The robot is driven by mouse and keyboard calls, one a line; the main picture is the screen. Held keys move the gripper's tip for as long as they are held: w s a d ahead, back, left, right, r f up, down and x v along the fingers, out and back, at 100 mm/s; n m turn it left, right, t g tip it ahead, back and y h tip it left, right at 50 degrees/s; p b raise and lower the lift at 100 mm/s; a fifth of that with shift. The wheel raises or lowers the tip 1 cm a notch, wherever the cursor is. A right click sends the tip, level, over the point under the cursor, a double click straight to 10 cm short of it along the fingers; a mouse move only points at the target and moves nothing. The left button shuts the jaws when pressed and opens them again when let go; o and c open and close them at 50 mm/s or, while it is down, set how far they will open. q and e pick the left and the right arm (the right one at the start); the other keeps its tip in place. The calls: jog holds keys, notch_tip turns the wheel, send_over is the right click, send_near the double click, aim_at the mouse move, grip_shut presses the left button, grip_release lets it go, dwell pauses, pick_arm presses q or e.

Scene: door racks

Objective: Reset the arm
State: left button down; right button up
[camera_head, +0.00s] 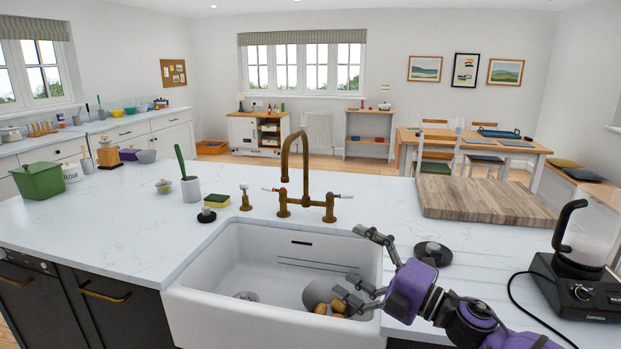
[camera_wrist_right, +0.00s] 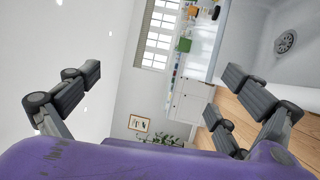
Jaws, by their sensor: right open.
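My right gripper (camera_head: 362,264) is over the right side of the white sink, its purple arm coming in from the lower right. Its dark fingers are spread wide, with nothing between them. In the right wrist view the open gripper (camera_wrist_right: 163,85) frames the far room, turned sideways, with the sink drain at upper right. My left arm and gripper do not show.
The white sink (camera_head: 195,297) holds a grey round item (camera_head: 318,290) and brownish pieces (camera_head: 338,306), partly hidden by my fingers. A brass faucet (camera_head: 284,165) stands behind it. A blender (camera_head: 585,250) and wooden board (camera_head: 480,200) are at right.

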jog(key=s+d+f+m+t+h+p, duration=0.1)
jog(key=s+d+f+m+h, duration=0.25)
jog(key=f+m, duration=0.4)
jog(key=s+d+f+m+t+h, duration=0.1)
jog(key=s+d+f+m+h, duration=0.2)
jog(key=s+f+m+h, duration=0.45)
jog(key=s+d+f+m+t+h+p, duration=0.1)
jog(key=s+d+f+m, duration=0.3)
jog(key=f, duration=0.6)
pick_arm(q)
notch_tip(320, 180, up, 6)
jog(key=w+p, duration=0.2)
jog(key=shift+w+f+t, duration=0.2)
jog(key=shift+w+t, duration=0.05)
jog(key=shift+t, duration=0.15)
pick_arm(e)
jog(key=s+f+m+g+h, duration=0.1)
jog(key=s+f+m+g, duration=0.2)
jog(key=s+f, duration=0.4)
jog(key=s+f+m+g+h, duration=0.2)
jog(key=s+f+m, duration=0.3)
jog(key=s, duration=1.5)
jog(key=shift+d+f+m+g, duration=0.35)
jog(key=shift+f+g, duration=0.25)
jog(key=shift+f, duration=0.35)
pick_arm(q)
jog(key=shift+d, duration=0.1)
